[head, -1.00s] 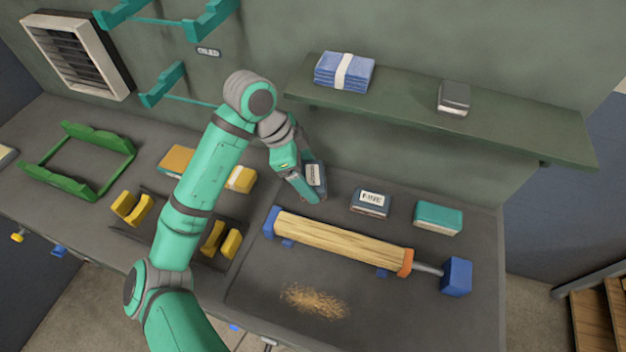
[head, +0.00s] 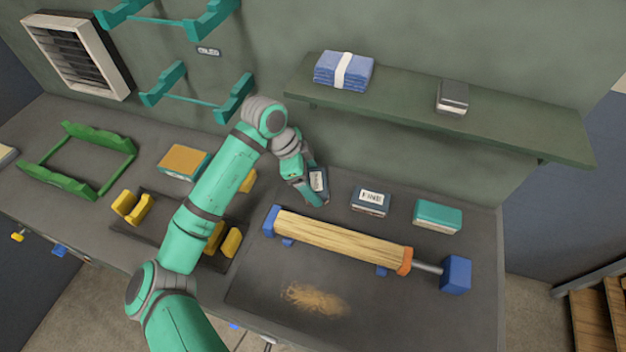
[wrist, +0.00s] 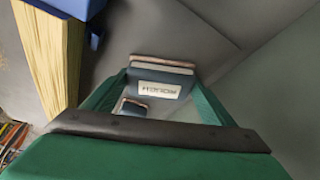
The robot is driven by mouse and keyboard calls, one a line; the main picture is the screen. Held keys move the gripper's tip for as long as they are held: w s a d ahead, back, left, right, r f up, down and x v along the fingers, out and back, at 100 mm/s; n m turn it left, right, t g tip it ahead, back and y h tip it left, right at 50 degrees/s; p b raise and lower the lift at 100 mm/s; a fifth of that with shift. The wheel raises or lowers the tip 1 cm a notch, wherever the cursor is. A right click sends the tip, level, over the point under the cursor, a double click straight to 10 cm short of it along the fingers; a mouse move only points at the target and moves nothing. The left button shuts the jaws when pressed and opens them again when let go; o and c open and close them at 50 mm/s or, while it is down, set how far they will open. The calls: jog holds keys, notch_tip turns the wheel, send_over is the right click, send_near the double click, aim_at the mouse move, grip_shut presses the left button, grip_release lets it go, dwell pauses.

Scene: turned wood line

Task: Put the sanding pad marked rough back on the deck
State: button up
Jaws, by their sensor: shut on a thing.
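My gripper (head: 311,186) is shut on a dark blue sanding pad (head: 319,180) with a white label, behind the left part of the wooden spindle. In the wrist view the pad (wrist: 161,76) sits between the green fingers; its label is blurred but looks like "ROUGH". The pad is tilted in the head view, low over the deck (head: 245,292); I cannot tell whether it touches. A similar pad marked FINE (head: 371,199) lies on the deck to its right, and a teal pad (head: 437,216) lies further right. A small dark labelled piece (wrist: 132,107) shows below the held pad.
The spindle (head: 340,238) lies between blue holders in front of the pads, with sawdust (head: 315,299) before it. A shelf (head: 400,104) overhangs behind, with blue cloths (head: 344,71) and a grey block (head: 452,97). Yellow cradles (head: 132,207) and a green rack (head: 78,163) stand left.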

jog(key=o, duration=1)
jog(key=shift+w+f, duration=0.1)
jog(key=shift+r, duration=0.35)
jog(key=v, duration=1.1)
jog(key=shift+r, duration=0.3)
jog(key=shift+a, duration=0.1)
